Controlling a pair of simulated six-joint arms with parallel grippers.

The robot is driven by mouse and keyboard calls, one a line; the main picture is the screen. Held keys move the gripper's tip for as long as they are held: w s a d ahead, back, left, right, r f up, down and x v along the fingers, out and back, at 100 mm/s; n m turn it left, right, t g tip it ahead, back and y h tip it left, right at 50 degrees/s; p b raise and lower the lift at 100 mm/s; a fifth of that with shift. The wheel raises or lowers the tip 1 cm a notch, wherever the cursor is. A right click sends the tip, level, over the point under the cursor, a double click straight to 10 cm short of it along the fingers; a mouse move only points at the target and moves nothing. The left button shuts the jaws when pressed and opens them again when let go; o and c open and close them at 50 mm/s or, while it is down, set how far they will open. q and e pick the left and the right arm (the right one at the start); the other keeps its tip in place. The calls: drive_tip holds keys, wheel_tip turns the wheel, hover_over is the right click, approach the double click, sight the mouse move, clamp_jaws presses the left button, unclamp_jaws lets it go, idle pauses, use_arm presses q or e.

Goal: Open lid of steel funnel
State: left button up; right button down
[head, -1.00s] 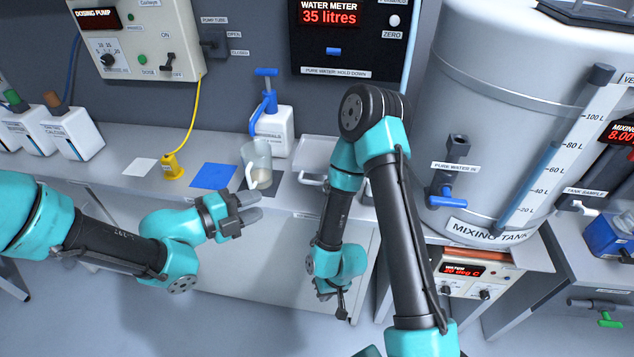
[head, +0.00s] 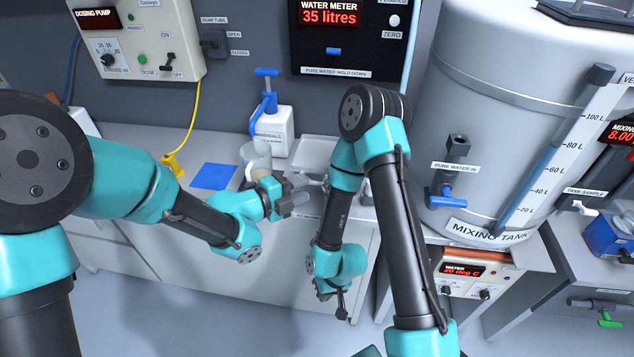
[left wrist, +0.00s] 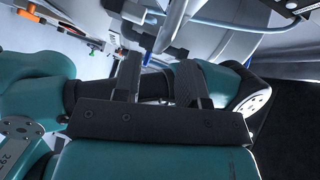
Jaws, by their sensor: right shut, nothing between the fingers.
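No steel funnel or funnel lid can be made out in the head view; the top of the mixing tank (head: 490,75) is cut off by the upper edge. My left gripper (head: 296,194) is at the front edge of the bench, beside the pale tray (head: 312,150). Its two fingers also show apart and empty in the left wrist view (left wrist: 158,82). My right gripper (head: 341,305) hangs low in front of the bench, pointing down, shut and empty.
A clear jug (head: 256,157) and a white bottle with a blue pump (head: 272,130) stand behind my left gripper. A blue mat (head: 213,176) lies left of them. My right arm stands between the tray and the tank.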

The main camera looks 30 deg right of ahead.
sight(314, 183)
use_arm(q)
drive_tip(key=x, duration=0.5)
drive_tip(key=shift+c, duration=0.5)
clamp_jaws()
